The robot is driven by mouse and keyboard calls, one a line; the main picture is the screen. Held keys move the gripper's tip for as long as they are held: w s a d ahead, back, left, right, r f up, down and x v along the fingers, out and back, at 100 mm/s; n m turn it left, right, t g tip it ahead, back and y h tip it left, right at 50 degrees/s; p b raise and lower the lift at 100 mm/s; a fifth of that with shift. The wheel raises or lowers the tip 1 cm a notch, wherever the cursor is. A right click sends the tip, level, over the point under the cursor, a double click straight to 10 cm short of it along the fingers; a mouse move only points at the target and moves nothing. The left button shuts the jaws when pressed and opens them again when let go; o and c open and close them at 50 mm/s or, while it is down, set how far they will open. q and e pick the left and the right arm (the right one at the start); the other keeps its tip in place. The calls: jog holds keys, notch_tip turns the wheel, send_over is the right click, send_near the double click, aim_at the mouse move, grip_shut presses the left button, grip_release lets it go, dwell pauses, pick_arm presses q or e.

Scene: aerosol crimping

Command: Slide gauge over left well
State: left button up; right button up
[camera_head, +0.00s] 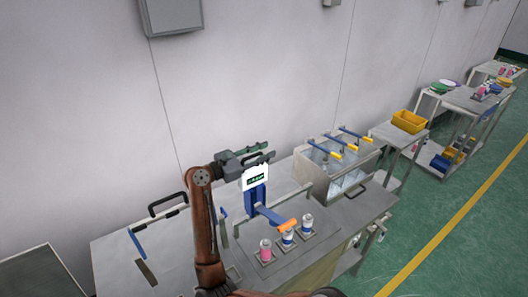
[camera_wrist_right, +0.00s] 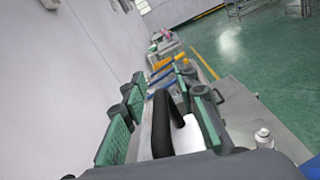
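The gauge appears to be the white plate with a dark-green label (camera_head: 255,178), upright at a blue post on the bench. In the right wrist view, a black handle (camera_wrist_right: 161,124) and a white part (camera_wrist_right: 185,136) stand between my green finger pads. My right gripper (camera_head: 252,156) is at the plate's top edge, its fingers apart around the handle, with a gap on the left side. Three cans stand in a row in front: a pink can (camera_head: 265,251) at left, a blue-white can (camera_head: 287,238) in the middle and another (camera_head: 307,225) at right. Their wells are mostly hidden. My left gripper is not seen.
An orange-tipped lever (camera_head: 287,224) reaches over the cans from the post. A black arched handle (camera_head: 168,205) and a blue-handled tool (camera_head: 137,243) are at the bench's left. A metal bin with yellow-tipped blue levers (camera_head: 338,155) stands at right.

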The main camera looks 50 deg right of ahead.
notch_tip(320, 180, up, 10)
dwell(0.6)
